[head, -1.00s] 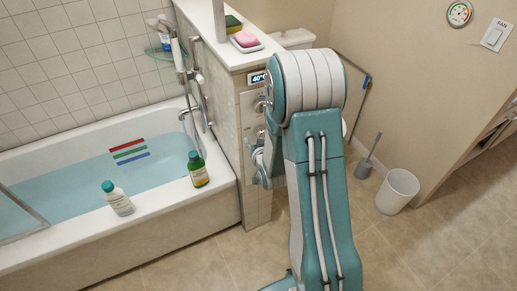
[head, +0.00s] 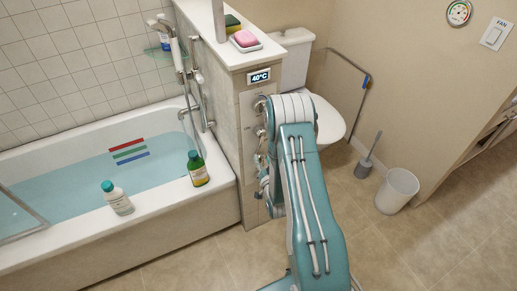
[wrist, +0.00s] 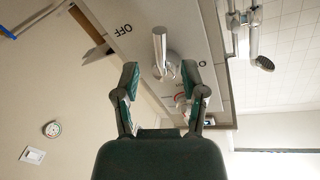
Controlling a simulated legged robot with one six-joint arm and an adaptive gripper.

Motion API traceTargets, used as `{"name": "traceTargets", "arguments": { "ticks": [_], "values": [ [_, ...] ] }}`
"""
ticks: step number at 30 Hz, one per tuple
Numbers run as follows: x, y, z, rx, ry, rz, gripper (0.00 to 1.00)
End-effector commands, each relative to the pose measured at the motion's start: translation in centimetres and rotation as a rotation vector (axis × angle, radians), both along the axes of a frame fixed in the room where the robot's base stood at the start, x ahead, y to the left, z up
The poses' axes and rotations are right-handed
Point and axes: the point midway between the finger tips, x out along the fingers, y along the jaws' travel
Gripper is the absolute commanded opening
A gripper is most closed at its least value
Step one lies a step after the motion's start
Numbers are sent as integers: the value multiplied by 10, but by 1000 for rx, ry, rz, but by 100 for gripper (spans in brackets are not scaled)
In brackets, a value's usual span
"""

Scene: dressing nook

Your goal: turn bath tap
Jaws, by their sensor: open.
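In the wrist view a chrome lever handle (wrist: 160,45) stands out from a pale panel (wrist: 205,35) with the lettering OFF. My gripper (wrist: 160,73) is open, with one finger on each side of the lever's base and no clear contact. In the head view several chrome controls, including a knob (head: 260,132), line the end face of the half wall. My arm hides part of them, and the gripper itself is largely hidden there. The bath spout (head: 189,112) is over the tub. I cannot tell from the head view which control the lever is.
The bathtub (head: 130,232) holds water, with a white bottle (head: 117,200) and a green bottle (head: 198,172) on its rim. A 40°C display (head: 259,76) is above the controls. The toilet (head: 325,120), brush (head: 367,163) and bin (head: 397,190) stand right of my arm.

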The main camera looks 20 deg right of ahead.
Motion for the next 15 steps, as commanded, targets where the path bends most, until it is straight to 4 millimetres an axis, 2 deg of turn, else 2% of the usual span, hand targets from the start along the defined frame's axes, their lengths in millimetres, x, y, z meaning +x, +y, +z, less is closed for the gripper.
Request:
{"name": "traceTargets", "arguments": {
  "ticks": [1,6,10,15],
  "values": [
    [10,-1,1,0,-3,1,55],
    [38,-7,1,-2,-3,0,55],
    [51,-9,0,-1,-1,0,55],
    [56,-10,0,-1,1,-1,55]
  ]
}}
